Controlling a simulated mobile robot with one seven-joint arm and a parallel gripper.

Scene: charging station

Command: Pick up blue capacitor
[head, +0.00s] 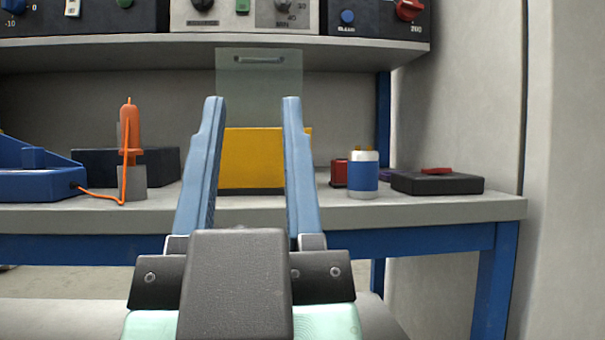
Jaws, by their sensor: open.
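The blue capacitor (363,176) is a short upright cylinder with a blue lower band, a white top and small brass-coloured terminals. It stands near the front edge of the workbench (420,207), right of centre in the head view. My gripper (252,105) is open and empty, with its two long blue fingers pointing forward and spread wide. The capacitor is to the right of the right finger, outside the gap between the fingers. A yellow block (252,160) shows between the fingers, farther back.
Close to the capacitor are a red object (339,173) behind left and a dark box with a red top piece (437,182) at right. An orange-handled tool (130,135) with a cord stands left. A shelf (350,52) with instrument panels overhangs the bench. A wall (455,110) bounds the right.

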